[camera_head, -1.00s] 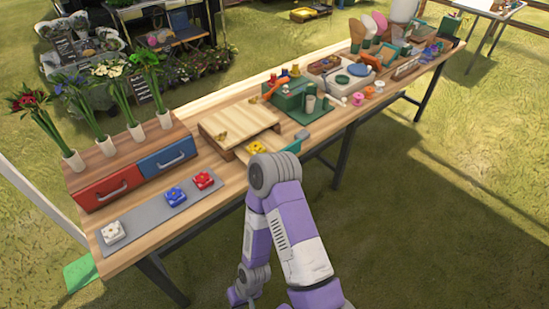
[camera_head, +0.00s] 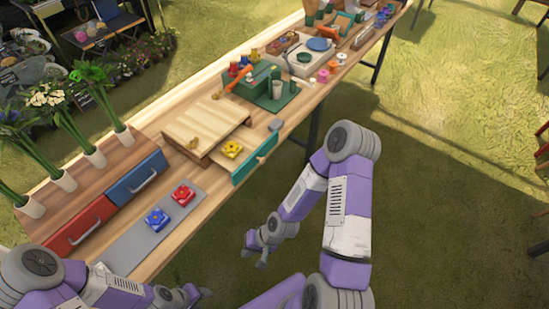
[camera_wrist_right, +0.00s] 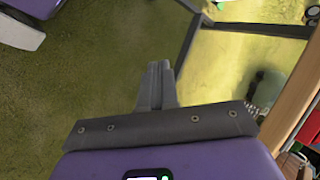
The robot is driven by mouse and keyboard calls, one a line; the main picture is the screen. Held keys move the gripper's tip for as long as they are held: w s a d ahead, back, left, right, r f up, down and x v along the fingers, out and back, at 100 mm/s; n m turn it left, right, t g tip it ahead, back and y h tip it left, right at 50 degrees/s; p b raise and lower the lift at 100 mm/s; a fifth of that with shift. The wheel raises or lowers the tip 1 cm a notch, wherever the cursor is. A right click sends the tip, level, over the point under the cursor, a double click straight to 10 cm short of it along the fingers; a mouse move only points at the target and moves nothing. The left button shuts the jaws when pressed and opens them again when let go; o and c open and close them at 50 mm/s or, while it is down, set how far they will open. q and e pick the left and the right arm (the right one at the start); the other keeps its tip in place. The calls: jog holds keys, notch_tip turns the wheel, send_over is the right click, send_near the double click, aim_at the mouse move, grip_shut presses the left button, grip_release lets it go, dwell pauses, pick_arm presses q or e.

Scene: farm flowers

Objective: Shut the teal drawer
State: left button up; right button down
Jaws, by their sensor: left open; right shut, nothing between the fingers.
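The teal drawer (camera_head: 246,165) is pulled out from under the small wooden cabinet (camera_head: 207,123) on the table. A yellow flower block (camera_head: 232,149) lies in it. My right gripper (camera_head: 256,255) is shut and empty, in front of the table and below the drawer in the head view, apart from it. Its closed fingers (camera_wrist_right: 157,85) show over grass in the right wrist view. My left gripper (camera_head: 199,292) is open at the bottom of the head view, in front of the table and clear of the drawer.
A red drawer (camera_head: 82,225) and a blue drawer (camera_head: 138,181) stand to the left, with vases of flowers above. A grey mat (camera_head: 135,242) holds red and blue flower blocks. A green box (camera_head: 252,83) stands behind the teal drawer. Grass in front of the table is clear.

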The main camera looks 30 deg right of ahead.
pick_arm(q)
notch_tip(320, 180, up, 8)
jog(key=f+p, duration=0.1)
jog(key=p, duration=0.6)
pick_arm(e)
jog(key=w+d+r+m+t+h, duration=0.1)
jog(key=w+d+r+m+t, duration=0.25)
jog(key=d+r, duration=0.75)
jog(key=w+d+r+m+t+h, duration=0.25)
jog(key=d+r+m, duration=0.25)
jog(key=d+r, duration=0.6)
pick_arm(q)
notch_tip(320, 180, down, 7)
jog(key=b, duration=0.7)
jog(key=shift+r, duration=0.2)
pick_arm(e)
jog(key=w+a+f, duration=0.3)
jog(key=w+f, duration=0.4)
jog(key=w, duration=0.4)
jog(key=shift+w+f+t+y, duration=0.2)
jog(key=shift+w+t+y, duration=0.05)
jog(key=shift+t+y, duration=0.15)
jog(key=shift+d+n, duration=0.1)
jog(key=shift+n, duration=0.15)
